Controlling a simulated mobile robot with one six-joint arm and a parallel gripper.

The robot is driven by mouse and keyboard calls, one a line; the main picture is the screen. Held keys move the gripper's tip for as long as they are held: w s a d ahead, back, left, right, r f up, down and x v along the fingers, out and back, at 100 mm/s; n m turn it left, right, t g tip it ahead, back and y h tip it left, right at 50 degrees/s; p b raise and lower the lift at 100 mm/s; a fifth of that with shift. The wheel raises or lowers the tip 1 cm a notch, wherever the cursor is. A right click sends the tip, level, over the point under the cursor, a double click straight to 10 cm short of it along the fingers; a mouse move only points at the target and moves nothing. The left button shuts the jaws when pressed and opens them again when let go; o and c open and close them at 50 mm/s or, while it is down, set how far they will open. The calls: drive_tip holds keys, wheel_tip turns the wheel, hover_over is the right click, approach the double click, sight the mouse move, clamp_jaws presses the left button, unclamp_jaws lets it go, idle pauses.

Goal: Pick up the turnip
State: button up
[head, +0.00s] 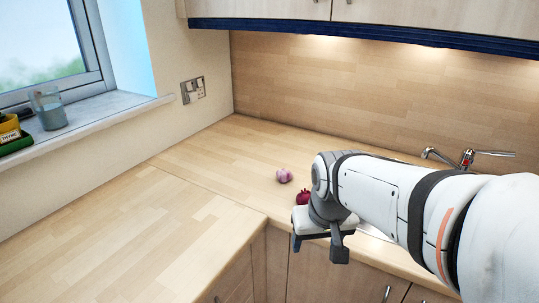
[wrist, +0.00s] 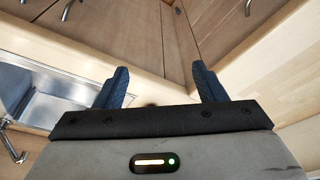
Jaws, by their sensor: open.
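A small pale purple-and-white round vegetable (head: 284,176), which looks like the turnip, sits on the wooden worktop in the head view. A dark red one (head: 302,196) sits just in front of it, partly hidden by my arm. My gripper (head: 319,246) is near the front edge of the worktop, nearer to the camera than both vegetables and apart from them. In the wrist view my gripper (wrist: 158,72) is open with nothing between its fingers.
A sink (wrist: 45,95) and a red-marked tap (head: 466,158) lie to the right in the head view. Cabinet doors (head: 325,275) stand below the worktop edge. Wall cupboards (head: 400,15) hang above. The left worktop (head: 130,240) is clear. A glass jar (head: 48,107) stands on the windowsill.

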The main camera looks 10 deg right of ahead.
drive_tip(key=o, duration=0.3)
drive_tip(key=shift+n, duration=0.3)
drive_tip(key=w+r, duration=0.1)
drive_tip(key=w, duration=0.3)
drive_tip(key=w+r+p, duration=0.1)
drive_tip(key=w, duration=0.4)
drive_tip(key=w+r+p, duration=0.1)
drive_tip(key=w, duration=0.4)
drive_tip(key=shift+w, duration=0.2)
drive_tip(key=n+t+p, duration=0.1)
drive_tip(key=p, duration=0.3)
approach(285, 170)
wheel_tip(285, 170, down, 3)
drive_tip(key=shift+y, duration=0.3)
drive_tip(key=shift+w+p+x, duration=0.15)
drive_tip(key=shift+p+x, duration=0.65)
drive_tip(key=shift+x, duration=1.15)
drive_tip(key=shift+w+p+x, duration=0.2)
drive_tip(key=shift+p+x, duration=0.55)
drive_tip(key=shift+x, duration=1.15)
